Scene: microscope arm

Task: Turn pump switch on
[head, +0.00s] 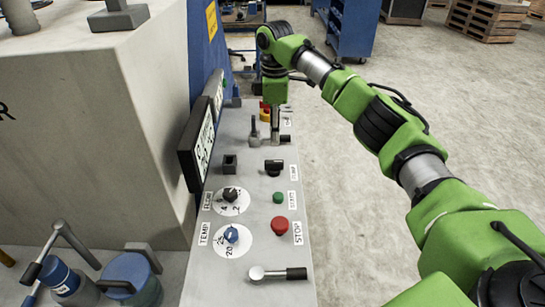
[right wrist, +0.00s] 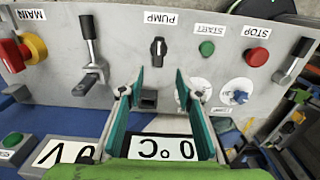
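The pump switch (head: 273,167) is a small black knob on the grey control panel (head: 250,252), beside its PUMP label. In the right wrist view, the knob (right wrist: 158,47) stands upright under an upside-down PUMP label (right wrist: 160,17). My right gripper (right wrist: 160,77) is open and empty. Its two teal fingers point toward the panel, with the knob beyond and between the fingertips, apart from them. In the head view, my right arm reaches in from the right and ends above the far part of the panel; its fingers are hard to make out there. My left gripper is out of view.
A lever (right wrist: 90,65) and red-yellow MAIN switch (right wrist: 22,50) lie left of the knob in the wrist view. A green START button (head: 278,197), red STOP button (head: 280,226), and two dials share the panel. A display (head: 203,138) borders it on the left.

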